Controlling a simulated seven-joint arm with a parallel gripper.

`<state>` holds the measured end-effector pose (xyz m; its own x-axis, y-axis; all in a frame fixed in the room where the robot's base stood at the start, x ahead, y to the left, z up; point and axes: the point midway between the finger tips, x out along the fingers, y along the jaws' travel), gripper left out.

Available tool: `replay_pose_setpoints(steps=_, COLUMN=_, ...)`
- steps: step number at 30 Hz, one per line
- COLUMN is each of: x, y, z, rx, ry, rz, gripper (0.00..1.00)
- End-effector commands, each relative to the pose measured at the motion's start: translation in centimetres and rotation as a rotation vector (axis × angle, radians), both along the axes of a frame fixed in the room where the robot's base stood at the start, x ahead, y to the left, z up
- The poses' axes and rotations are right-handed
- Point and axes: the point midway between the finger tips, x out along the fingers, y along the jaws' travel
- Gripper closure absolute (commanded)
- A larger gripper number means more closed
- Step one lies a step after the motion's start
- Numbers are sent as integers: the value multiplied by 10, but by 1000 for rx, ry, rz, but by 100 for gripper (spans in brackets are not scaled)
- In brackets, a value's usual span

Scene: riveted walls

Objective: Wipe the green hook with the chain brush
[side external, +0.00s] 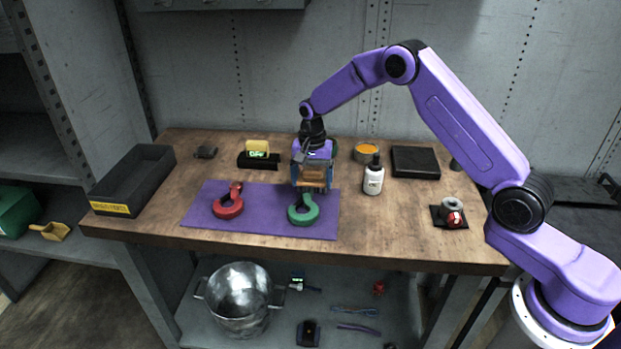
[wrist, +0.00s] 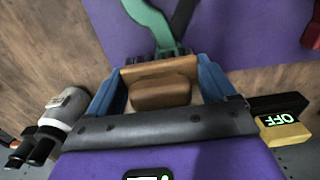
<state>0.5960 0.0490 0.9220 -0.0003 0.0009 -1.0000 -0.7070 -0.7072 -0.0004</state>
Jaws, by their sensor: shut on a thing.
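The green hook (side external: 303,212) lies on the purple mat (side external: 262,225), on its right part. It also shows at the top of the wrist view (wrist: 152,22). My gripper (side external: 312,182) points down just behind and above the green hook. Its blue fingers are shut on the chain brush (side external: 314,174), a brown wooden block that shows between them in the wrist view (wrist: 160,92). The brush's underside is largely hidden. I cannot tell whether the brush touches the hook. A red hook (side external: 228,207) lies on the mat's left part.
A white bottle (side external: 373,180) stands close right of my gripper. An orange-topped tin (side external: 367,152) and a black tray (side external: 415,162) are behind it. A yellow block on a black base (side external: 258,160) is back left. A dark bin (side external: 133,180) stands at the far left.

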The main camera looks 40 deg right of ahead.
Motion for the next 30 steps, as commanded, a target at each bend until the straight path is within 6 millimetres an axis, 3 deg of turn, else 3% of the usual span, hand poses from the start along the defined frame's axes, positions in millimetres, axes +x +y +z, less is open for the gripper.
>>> replay_pose_setpoints(steps=21, x=21, y=22, z=-6, rx=1, ry=-1, rz=2, gripper=71)
replay_pose_setpoints(steps=30, x=20, y=23, z=-7, rx=1, ry=1, rz=2, gripper=71)
